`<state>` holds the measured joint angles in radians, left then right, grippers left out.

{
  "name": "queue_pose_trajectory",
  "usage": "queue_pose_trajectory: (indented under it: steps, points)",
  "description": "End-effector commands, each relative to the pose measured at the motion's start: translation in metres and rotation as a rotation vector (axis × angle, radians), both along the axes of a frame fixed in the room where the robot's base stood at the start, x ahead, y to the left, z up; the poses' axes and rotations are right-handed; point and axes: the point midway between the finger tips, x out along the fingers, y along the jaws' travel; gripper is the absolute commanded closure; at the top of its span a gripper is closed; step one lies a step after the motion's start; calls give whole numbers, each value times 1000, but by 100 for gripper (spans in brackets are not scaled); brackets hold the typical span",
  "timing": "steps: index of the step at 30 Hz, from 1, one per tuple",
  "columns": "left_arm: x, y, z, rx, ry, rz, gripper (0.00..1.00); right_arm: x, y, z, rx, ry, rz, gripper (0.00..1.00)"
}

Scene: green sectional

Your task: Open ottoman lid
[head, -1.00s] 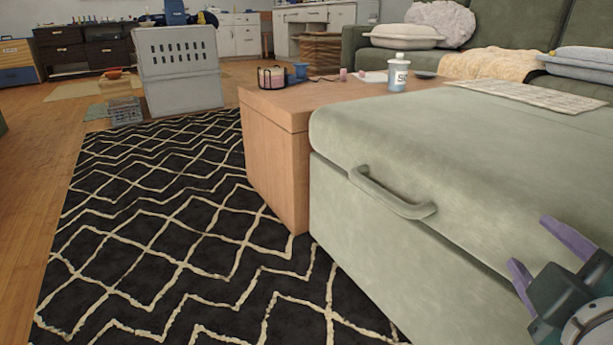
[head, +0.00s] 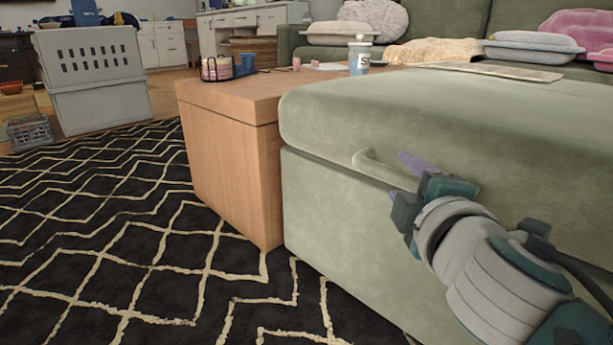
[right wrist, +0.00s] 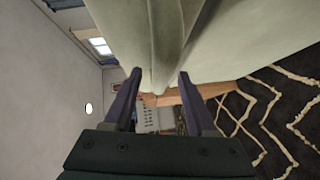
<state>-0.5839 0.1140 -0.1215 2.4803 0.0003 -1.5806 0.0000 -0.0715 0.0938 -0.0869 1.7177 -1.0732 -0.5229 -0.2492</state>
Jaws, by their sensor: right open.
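The green ottoman (head: 330,210) stands at the right in the head view, with its lid (head: 430,115) down and a seam below the lid. In the right wrist view my open fingers (right wrist: 160,75) are on either side of a green surface of the ottoman (right wrist: 220,35). I cannot tell whether they touch the handle. My left gripper is not in view.
A wooden side table (head: 225,150) stands against the ottoman's left, holding a white bottle (head: 359,58) and a basket (head: 216,68). A grey crate (head: 92,80) stands farther back. The black patterned rug (head: 110,230) has free room. A green sofa (head: 450,30) is behind.

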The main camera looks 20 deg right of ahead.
Motion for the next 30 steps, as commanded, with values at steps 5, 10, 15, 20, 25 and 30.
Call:
queue_pose_trajectory:
  steps: [5,10,15,20,25,30]
  points:
    - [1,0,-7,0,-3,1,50,14,-6,-3,-1,1,-1,43]
    - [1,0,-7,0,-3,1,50,16,-7,-3,0,1,-2,43]
    - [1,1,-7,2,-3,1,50,16,-7,-3,0,1,-2,49]
    - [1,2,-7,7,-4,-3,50,15,-7,-3,0,1,-1,67]
    - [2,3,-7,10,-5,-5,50,15,-6,-3,0,1,-1,86]
    - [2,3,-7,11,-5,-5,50,15,-7,-3,0,1,-2,100]
